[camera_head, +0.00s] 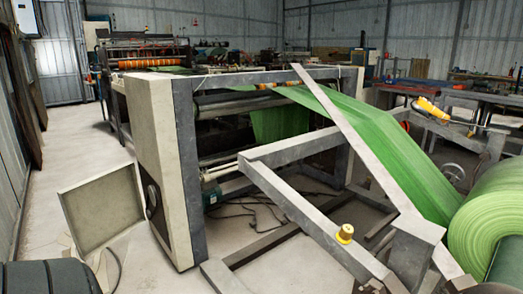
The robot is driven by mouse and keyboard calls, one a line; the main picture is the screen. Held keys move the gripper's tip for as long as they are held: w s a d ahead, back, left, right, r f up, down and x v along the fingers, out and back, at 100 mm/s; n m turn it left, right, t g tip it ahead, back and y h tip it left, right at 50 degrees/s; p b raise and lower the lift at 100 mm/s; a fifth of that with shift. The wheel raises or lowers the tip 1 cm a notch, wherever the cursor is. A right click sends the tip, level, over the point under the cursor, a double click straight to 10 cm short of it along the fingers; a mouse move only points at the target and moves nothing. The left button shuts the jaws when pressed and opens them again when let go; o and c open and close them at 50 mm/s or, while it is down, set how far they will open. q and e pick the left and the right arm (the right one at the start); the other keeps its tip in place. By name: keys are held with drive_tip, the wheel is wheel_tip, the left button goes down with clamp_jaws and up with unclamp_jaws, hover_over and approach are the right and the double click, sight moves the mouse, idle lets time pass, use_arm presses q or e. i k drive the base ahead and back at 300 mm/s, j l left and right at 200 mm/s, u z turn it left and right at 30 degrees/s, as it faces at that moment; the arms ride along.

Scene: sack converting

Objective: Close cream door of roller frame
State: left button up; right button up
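The cream door (103,208) stands open at the lower left, swung out to the left of the roller frame. Its cream rim surrounds a recessed grey-beige panel, and its right edge meets the frame's side near the floor. The roller frame (184,150) has a tall cream end panel and grey metal posts. A dark round part (152,197) shows low on its left side, beside the door's edge. Neither of my grippers is in view.
Pale concrete floor (75,150) is clear left of the frame, with dark panels leaning on the wall. A cable lies near the door's foot.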

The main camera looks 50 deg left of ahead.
sight(99, 210)
drive_tip(key=u, duration=1.45)
drive_tip(key=i+j+u, duration=0.2)
drive_tip(key=i+j, duration=0.35)
